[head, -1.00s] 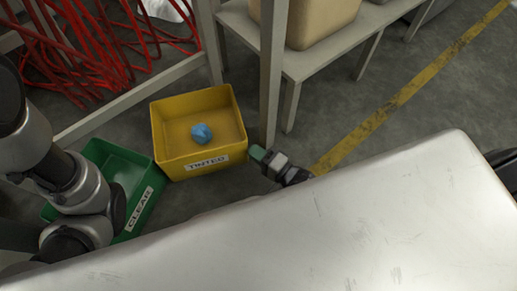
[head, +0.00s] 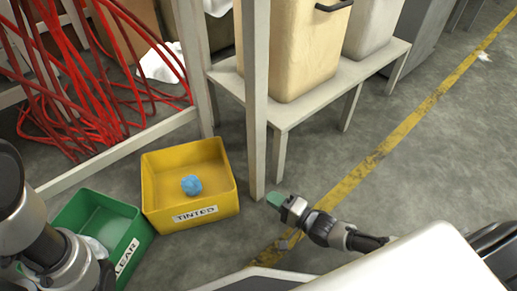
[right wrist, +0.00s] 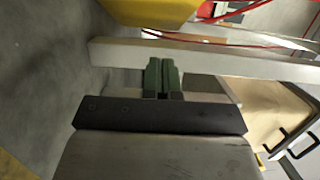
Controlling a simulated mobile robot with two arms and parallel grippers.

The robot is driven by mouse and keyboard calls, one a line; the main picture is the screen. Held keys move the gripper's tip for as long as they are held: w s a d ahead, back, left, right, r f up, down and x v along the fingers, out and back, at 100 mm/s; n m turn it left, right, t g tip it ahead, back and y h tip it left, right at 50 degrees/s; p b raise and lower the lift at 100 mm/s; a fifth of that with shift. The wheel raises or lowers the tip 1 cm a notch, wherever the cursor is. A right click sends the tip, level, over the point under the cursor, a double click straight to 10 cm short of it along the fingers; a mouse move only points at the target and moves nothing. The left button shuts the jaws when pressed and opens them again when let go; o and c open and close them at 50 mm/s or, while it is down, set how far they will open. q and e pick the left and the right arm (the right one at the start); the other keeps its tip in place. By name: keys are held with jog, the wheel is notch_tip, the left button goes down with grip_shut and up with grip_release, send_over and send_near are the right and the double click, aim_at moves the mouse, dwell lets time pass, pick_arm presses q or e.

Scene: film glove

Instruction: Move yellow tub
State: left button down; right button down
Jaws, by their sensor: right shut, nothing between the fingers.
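The yellow tub (head: 160,208), labelled TINTED, stands on the floor left of centre in the head view, with a crumpled blue piece (head: 191,185) inside. Part of the tub also shows at the top of the right wrist view (right wrist: 150,10). My right gripper (head: 274,200) is to the right of the tub and apart from it, beyond a pale upright post. In the right wrist view its green fingertips (right wrist: 162,76) are together with nothing between them. My left gripper is not in view; only part of my left arm shows at lower left.
A green tub (head: 135,240) labelled CLEAR stands close to the yellow tub's left. A pale post (head: 257,120) stands between the tub and my right gripper. A low bench (head: 290,110) holds large bins. Red cables (head: 80,90) hang behind. Floor by the yellow line (head: 385,145) is clear.

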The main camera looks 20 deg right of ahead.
jog(key=p+v, duration=0.3)
jog(key=v, duration=0.7)
jog(key=shift+s+d+r, duration=0.1)
jog(key=a+r+n+t+y+p, duration=0.1)
jog(key=a+r+n+t+p, duration=0.1)
jog(key=r, duration=1)
jog(key=a+r+n+t+y+p, duration=0.2)
jog(key=a+r, duration=0.5)
jog(key=r, duration=0.5)
jog(key=a+r+n+t+y+p, duration=0.1)
jog(key=a+r+n+t+p, duration=0.2)
jog(key=r+p, duration=0.4)
notch_tip(320, 180, up, 5)
jog(key=shift+a+r+n+t+p, duration=0.1)
jog(key=shift+a+n+t+p, duration=0.25)
jog(key=shift+a+n, duration=0.75)
jog(key=shift+a, duration=0.1)
